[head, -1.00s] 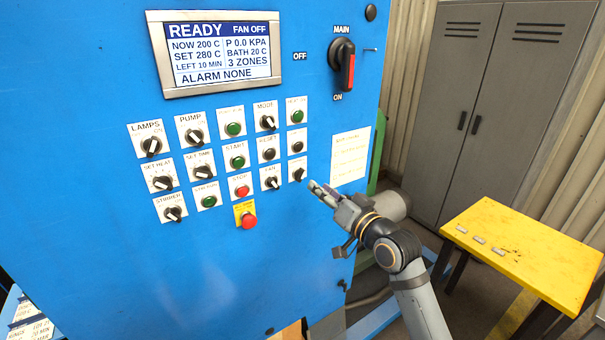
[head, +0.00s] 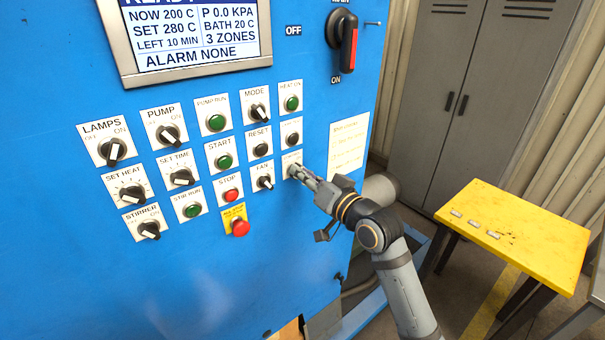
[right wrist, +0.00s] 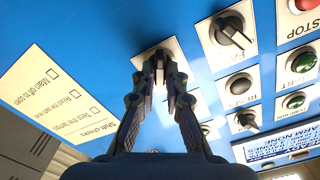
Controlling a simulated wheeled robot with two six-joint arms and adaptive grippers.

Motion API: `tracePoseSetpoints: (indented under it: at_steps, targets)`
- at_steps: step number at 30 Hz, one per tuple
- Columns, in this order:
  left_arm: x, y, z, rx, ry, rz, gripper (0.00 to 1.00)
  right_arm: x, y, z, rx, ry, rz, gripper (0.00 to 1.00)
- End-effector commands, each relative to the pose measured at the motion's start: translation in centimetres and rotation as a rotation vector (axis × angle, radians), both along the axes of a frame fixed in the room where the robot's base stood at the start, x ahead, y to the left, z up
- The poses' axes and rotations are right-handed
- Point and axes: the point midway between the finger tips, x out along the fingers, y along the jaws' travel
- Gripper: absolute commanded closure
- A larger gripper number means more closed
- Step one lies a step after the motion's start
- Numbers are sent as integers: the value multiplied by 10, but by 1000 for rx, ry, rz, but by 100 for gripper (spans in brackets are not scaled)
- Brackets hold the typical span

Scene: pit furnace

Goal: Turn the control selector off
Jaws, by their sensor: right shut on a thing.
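The control selector (head: 291,159) is the dark knob on a white plate at the lower right of the blue panel's control grid, right of the FAN knob. Its label is too small to read. My right gripper (head: 299,172) reaches it from the right and is shut on its knob, covering most of it in the head view. In the right wrist view, the two fingers (right wrist: 163,76) close around the dark knob in front of its white plate (right wrist: 177,50). The knob's pointing direction is hidden by the fingers. My left gripper is not in view.
The FAN knob (head: 264,182), red STOP button (head: 231,195) and red emergency button (head: 240,228) are close on the left. The MAIN switch (head: 348,45) is above. A paper checklist (head: 348,145) is just right. A yellow table (head: 520,240) stands farther right.

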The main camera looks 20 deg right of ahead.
Motion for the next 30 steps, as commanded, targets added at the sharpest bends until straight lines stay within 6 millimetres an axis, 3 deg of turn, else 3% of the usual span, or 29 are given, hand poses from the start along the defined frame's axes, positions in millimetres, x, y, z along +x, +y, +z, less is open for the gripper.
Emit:
tracePoseSetpoints:
  at_steps: [8, 17, 30]
  targets:
    - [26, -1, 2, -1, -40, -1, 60, 0, 0, 0, -7, -3, -1, 100]
    - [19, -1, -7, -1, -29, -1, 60, 0, 0, -1, -121, -45, -1, 100]
    - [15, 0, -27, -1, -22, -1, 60, 0, 2, -2, -496, -180, -1, 100]
